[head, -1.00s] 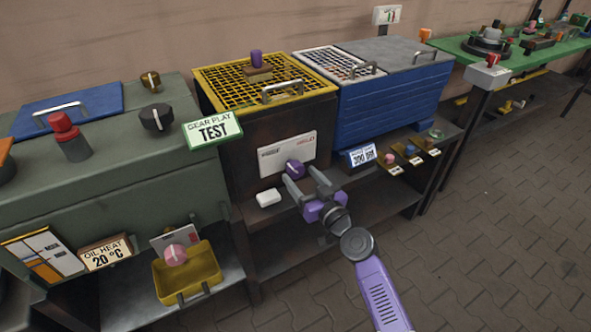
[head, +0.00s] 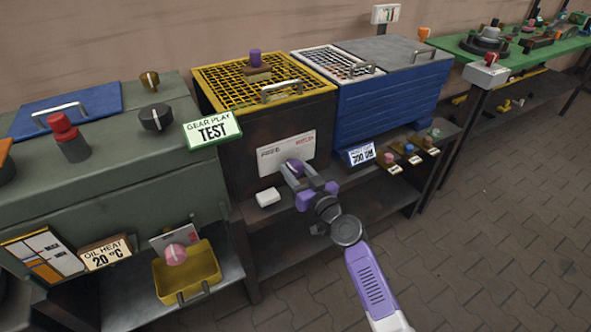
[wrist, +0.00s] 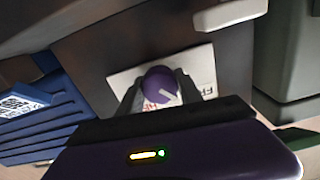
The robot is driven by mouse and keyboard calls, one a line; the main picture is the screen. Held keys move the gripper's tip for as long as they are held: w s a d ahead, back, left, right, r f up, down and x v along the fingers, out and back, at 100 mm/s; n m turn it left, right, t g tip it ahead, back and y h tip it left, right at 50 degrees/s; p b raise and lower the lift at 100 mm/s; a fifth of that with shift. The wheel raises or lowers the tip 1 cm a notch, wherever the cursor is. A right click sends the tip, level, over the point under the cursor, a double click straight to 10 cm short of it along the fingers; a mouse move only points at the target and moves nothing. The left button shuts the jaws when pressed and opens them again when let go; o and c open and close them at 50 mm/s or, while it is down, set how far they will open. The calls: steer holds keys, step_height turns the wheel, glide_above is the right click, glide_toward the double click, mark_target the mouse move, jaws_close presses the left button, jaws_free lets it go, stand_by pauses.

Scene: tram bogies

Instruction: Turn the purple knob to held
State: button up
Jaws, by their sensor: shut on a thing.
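The purple knob (head: 294,167) sits on a white label plate (head: 287,150) on the front of the dark cabinet under the yellow grid. My gripper (head: 294,173) is at the knob, with one finger on each side of it, shut on it. In the wrist view the knob (wrist: 161,85) shows a pale pointer line between the two dark fingers. The plate's lettering is partly hidden and too small to read fully, so I cannot tell which mark the pointer is at.
A small white block (head: 268,197) lies on the shelf left of my gripper. A blue sign (head: 361,154) and several small coloured knobs stand to the right. A yellow tray (head: 187,270) is at the lower left. The paved floor (head: 480,240) at right is clear.

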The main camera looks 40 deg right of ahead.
steer(key=shift+m, duration=0.3)
steer(key=m, duration=0.3)
steer(key=shift+b, duration=0.35)
steer(key=m, duration=0.8)
steer(key=shift+m, duration=0.3)
steer(key=shift+m+p, duration=0.4)
steer(key=shift+m, duration=1.5)
steer(key=shift+d, duration=0.1)
steer(key=shift+s, duration=0.1)
steer(key=o, duration=1.4)
steer(key=shift+c, duration=0.2)
